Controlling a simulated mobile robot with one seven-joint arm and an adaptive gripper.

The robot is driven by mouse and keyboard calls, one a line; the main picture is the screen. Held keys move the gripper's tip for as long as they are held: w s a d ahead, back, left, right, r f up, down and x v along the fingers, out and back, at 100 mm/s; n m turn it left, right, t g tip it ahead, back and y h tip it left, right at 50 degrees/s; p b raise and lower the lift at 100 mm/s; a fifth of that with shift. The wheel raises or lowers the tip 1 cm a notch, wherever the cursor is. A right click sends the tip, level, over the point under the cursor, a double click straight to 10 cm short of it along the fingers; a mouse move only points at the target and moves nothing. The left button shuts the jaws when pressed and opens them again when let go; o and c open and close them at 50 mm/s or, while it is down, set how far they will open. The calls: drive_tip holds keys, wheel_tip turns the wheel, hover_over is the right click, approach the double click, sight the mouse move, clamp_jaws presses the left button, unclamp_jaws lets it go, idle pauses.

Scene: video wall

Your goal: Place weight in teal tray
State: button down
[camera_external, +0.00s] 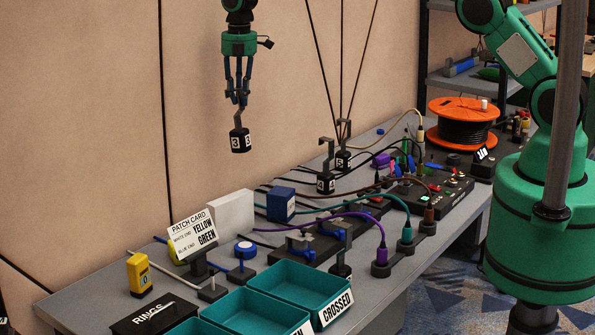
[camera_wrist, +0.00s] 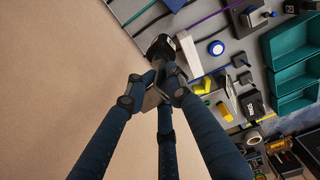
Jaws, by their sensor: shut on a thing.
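My gripper (camera_external: 237,98) is shut on a black weight (camera_external: 240,140) with white number labels reading 3. The weight hangs below the fingers by its grey hook, in the air above the left part of the table. In the wrist view my gripper (camera_wrist: 160,92) closes around the hook, and the black weight (camera_wrist: 161,46) shows beyond the fingertips. The teal trays (camera_external: 300,283) stand at the table's front, below and right of the weight; one has a label reading CROSSED. Teal trays (camera_wrist: 290,75) also show at the right of the wrist view.
Other hooked weights (camera_external: 326,183) stand further back on the table. A patch card (camera_external: 194,234), a white box (camera_external: 231,212), a blue box (camera_external: 281,204) and a yellow device (camera_external: 139,273) stand near the trays. Cables (camera_external: 340,217) run across black panels. An orange cable reel (camera_external: 463,122) is at the back.

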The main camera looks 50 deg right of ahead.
drive_tip(key=s+a+n+b, duration=0.1)
drive_tip(key=s+a+n, duration=0.3)
drive_tip(key=a, duration=0.8)
drive_tip(key=s+a+n+b, duration=0.1)
drive_tip(key=s+a, duration=0.4)
drive_tip(key=a, duration=0.7)
drive_tip(key=s+a+n+b, duration=0.1)
drive_tip(key=s+a+n, duration=0.3)
drive_tip(key=a, duration=0.8)
drive_tip(key=s+a+n+y+b, duration=0.2)
drive_tip(key=s+a+n, duration=0.5)
drive_tip(key=s+a, duration=2)
wheel_tip(320, 180, down, 11)
drive_tip(key=s+d, duration=0.1)
drive_tip(key=shift+s+d+r, duration=0.15)
drive_tip(key=shift+s+d, duration=0.15)
drive_tip(key=shift+s, duration=0.1)
wheel_tip(320, 180, down, 6)
drive_tip(key=shift+f, duration=0.2)
